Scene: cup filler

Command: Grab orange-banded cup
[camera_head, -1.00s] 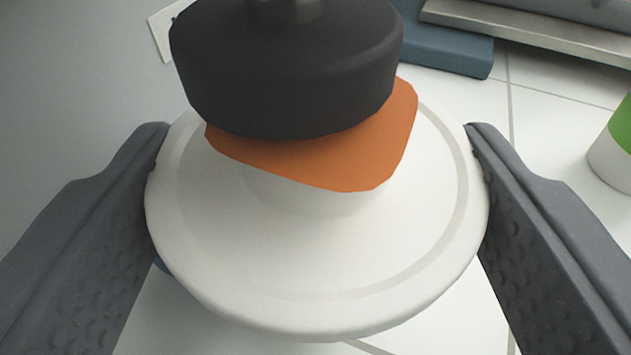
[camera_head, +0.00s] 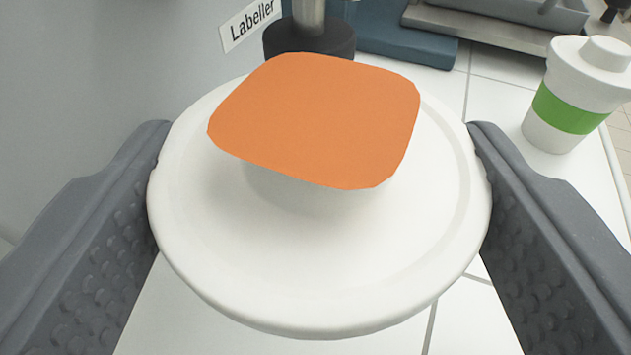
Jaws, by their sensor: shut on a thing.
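A white cup lid (camera_head: 300,270) fills the middle of the camera view, seen from above. An orange label (camera_head: 320,120) covers the raised top of the lid. The cup's body and any band on it are hidden beneath the lid. My gripper (camera_head: 318,215) is shut on this cup, one grey finger at the left rim and one at the right rim.
A black round labeller head on a metal post (camera_head: 310,38) stands just behind the held cup, by a "Labeller" sign (camera_head: 250,22). A green-banded white cup (camera_head: 568,105) stands at the right on white tiles. A blue block (camera_head: 405,45) and grey metal equipment (camera_head: 490,25) lie behind.

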